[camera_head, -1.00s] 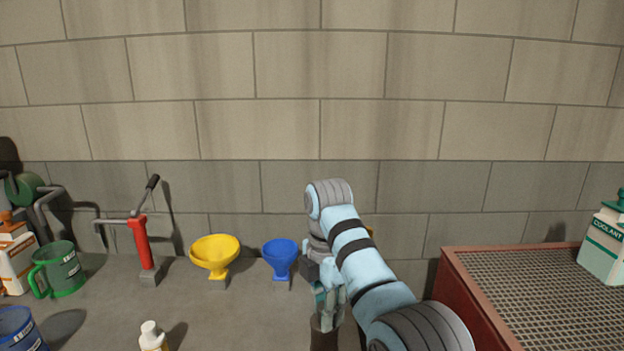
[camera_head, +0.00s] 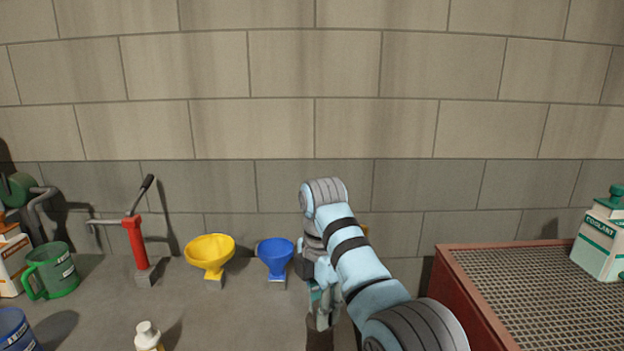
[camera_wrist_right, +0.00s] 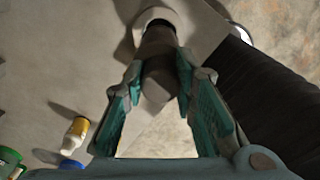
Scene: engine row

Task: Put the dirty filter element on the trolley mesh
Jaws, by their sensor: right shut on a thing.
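The dirty filter element (camera_head: 320,337) is a dark brown cylinder at the bottom middle of the head view, partly cut off by the frame edge. It also shows in the right wrist view (camera_wrist_right: 157,62), between the teal-padded fingers. My right gripper (camera_head: 322,303) is shut on it from above; the fingers also show in the right wrist view (camera_wrist_right: 160,78). A pale round piece shows at its far end there; I cannot tell what it belongs to. The trolley mesh (camera_head: 530,312) lies at the right, in a red frame, apart from the gripper. My left gripper is out of view.
A white coolant bottle (camera_head: 598,245) stands on the mesh's far right. On the bench are a blue funnel (camera_head: 276,257), a yellow funnel (camera_head: 210,252), a red-handled tool (camera_head: 137,243), a green mug (camera_head: 52,272) and a small white bottle (camera_head: 147,336). The mesh's left part is clear.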

